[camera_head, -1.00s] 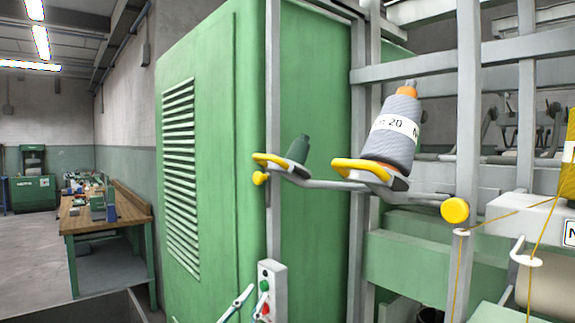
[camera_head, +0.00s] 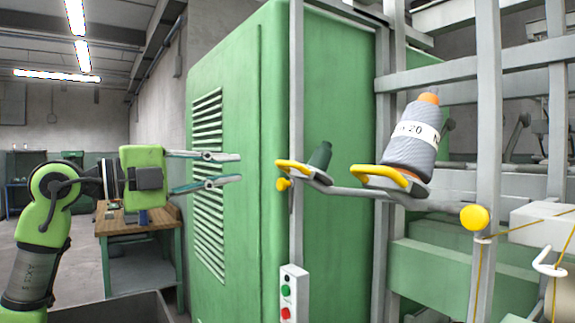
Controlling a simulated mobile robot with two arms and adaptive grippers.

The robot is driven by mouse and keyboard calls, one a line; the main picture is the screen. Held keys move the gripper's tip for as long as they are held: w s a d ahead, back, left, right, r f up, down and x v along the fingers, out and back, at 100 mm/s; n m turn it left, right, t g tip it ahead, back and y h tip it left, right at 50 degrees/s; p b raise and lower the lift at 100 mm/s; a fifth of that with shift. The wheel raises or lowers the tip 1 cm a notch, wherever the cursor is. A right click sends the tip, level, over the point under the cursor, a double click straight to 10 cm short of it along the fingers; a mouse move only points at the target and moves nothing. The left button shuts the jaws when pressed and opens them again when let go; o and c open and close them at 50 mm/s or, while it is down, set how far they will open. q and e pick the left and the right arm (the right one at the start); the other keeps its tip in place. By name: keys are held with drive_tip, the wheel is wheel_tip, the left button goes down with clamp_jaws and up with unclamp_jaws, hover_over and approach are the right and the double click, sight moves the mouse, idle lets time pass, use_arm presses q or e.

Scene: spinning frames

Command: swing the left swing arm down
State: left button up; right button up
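The grey swing arm (camera_head: 345,191) stands raised, running roughly level in front of the green machine frame. It has yellow-edged holders, a yellow handle (camera_head: 299,169) at its left end and a yellow knob (camera_head: 474,217) at its right. A small dark green cone (camera_head: 320,156) sits on the left holder, and a large grey yarn cone (camera_head: 412,142) with an orange tip stands tilted on the other. My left gripper (camera_head: 240,169) is open and empty, pointing right, to the left of the yellow handle and apart from it. My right gripper is not in view.
A large green cabinet (camera_head: 236,90) with louvres stands behind my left gripper. A button box (camera_head: 290,292) hangs on the post below the handle. Grey frame bars (camera_head: 487,120) rise at the right. A wooden workbench (camera_head: 135,225) stands at the back left.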

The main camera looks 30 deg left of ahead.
sight(283, 165)
use_arm(q)
drive_tip(key=p+x, duration=0.7)
drive_tip(key=x, duration=0.5)
drive_tip(key=shift+w, duration=0.3)
drive_tip(key=shift+w+d+f, duration=0.1)
drive_tip(key=shift+w+d, duration=0.15)
drive_tip(key=shift+w, duration=0.35)
clamp_jaws()
